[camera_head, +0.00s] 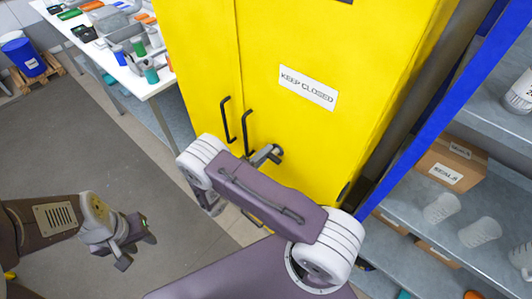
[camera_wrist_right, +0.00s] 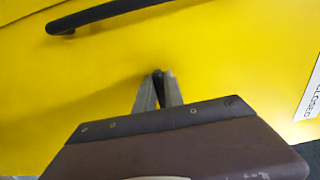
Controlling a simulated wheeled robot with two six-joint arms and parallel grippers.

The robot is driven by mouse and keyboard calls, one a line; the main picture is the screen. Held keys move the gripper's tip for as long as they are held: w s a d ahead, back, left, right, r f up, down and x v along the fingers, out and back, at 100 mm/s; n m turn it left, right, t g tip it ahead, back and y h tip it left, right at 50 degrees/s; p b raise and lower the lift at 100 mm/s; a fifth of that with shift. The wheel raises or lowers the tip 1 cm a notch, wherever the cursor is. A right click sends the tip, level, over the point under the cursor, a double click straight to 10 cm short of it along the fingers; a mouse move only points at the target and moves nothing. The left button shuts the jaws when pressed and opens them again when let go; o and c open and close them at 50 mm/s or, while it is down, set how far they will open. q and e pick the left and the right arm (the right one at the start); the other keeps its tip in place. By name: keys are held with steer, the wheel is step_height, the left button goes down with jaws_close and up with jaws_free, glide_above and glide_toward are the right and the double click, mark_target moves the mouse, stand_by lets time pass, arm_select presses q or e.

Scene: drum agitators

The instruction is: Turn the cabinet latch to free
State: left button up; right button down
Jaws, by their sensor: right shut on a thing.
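The yellow cabinet (camera_head: 290,55) has two closed doors with black bar handles. One handle (camera_wrist_right: 110,13) crosses the top of the right wrist view. My right gripper (camera_head: 266,155) is at the right door, just right of the handles, partly behind my arm. In the right wrist view its fingers (camera_wrist_right: 159,88) meet around a small dark piece, the latch (camera_wrist_right: 158,76), against the yellow door. The latch's angle is mostly hidden by the fingers. My left gripper (camera_head: 133,243) is open and empty over the floor at lower left, away from the cabinet.
A white table (camera_head: 160,88) with tools and bottles stands left of the cabinet. A blue drum (camera_head: 24,58) sits on a pallet at far left. A blue-framed shelf (camera_head: 425,120) with boxes stands close on the right. The grey floor (camera_head: 70,140) at left is clear.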

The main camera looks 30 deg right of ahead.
steer(key=c, duration=1.4)
jaws_free()
steer(key=shift+c, duration=0.2)
steer(key=shift+a, duration=0.1)
steer(key=b+v, duration=0.3)
steer(key=v, duration=0.6)
